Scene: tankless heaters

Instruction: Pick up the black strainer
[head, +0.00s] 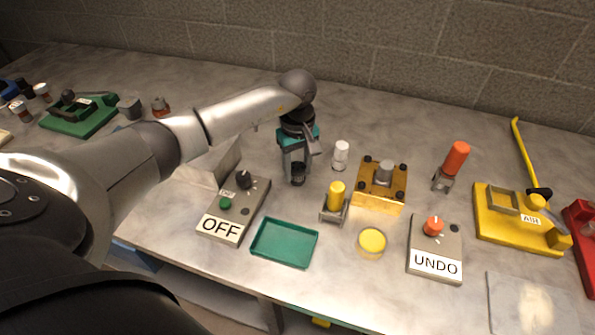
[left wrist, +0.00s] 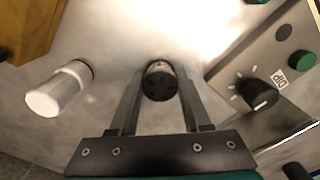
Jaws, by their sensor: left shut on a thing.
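The black strainer (left wrist: 158,82) is a small dark cylinder with holes in its end face. In the left wrist view it sits between the fingertips of my left gripper (left wrist: 160,90), which is shut on it. In the head view my left gripper (head: 297,168) points down over the table, and the strainer (head: 298,180) shows dark at its fingertips. I cannot tell from these views whether the strainer touches the table. My right gripper is not in view.
A grey box marked OFF (head: 234,207) stands left of the gripper, with a green tray (head: 284,243) in front. A white cylinder (head: 340,155), a yellow-topped part (head: 336,196) and a brass block (head: 378,200) stand to the right. A block wall (head: 400,45) rises behind.

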